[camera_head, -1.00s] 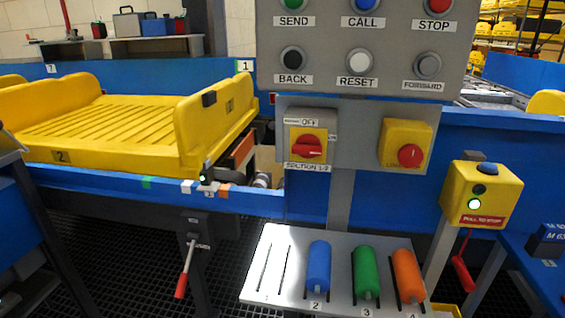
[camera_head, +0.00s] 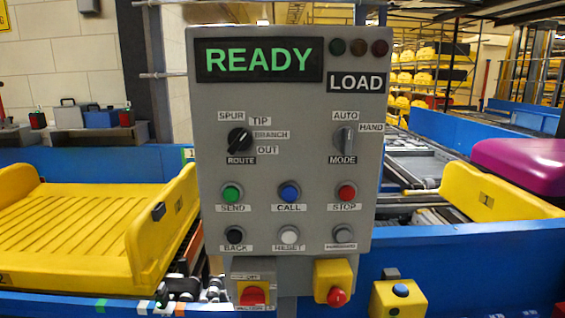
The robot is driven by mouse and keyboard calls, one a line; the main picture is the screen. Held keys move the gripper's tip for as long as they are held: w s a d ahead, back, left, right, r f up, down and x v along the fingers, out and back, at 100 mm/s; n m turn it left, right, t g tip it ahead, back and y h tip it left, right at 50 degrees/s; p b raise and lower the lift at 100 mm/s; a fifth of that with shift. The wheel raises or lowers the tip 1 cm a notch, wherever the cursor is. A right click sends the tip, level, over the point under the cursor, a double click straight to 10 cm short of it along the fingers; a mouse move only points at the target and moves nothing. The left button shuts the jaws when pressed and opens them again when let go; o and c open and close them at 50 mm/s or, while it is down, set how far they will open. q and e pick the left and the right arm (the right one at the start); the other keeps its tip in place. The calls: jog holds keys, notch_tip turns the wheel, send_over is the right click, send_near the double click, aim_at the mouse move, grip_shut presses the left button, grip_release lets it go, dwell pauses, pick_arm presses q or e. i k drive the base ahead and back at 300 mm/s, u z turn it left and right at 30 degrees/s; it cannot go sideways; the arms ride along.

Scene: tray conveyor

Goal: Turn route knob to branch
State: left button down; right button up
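The route knob (camera_head: 239,141) is a black round knob on the upper left of the grey control panel (camera_head: 290,222). Labels stand around it: SPUR at upper left, TIP at upper right, BRANCH (camera_head: 271,135) at right and OUT at lower right. ROUTE is printed below it. The knob's bar looks tilted toward the upper right, but I cannot tell for sure which label it points to. Neither of my grippers is in view.
The mode knob (camera_head: 343,141) sits right of the route knob. Below are several push buttons, including green SEND (camera_head: 231,193) and red STOP (camera_head: 347,192). The display (camera_head: 259,60) reads READY. A yellow tray (camera_head: 80,225) stands at left. The panel's front looks unobstructed.

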aim_at(239, 139)
jog(key=k, duration=1)
jog(key=z, duration=1.6)
jog(key=i, duration=1.4)
jog(key=u, duration=1.4)
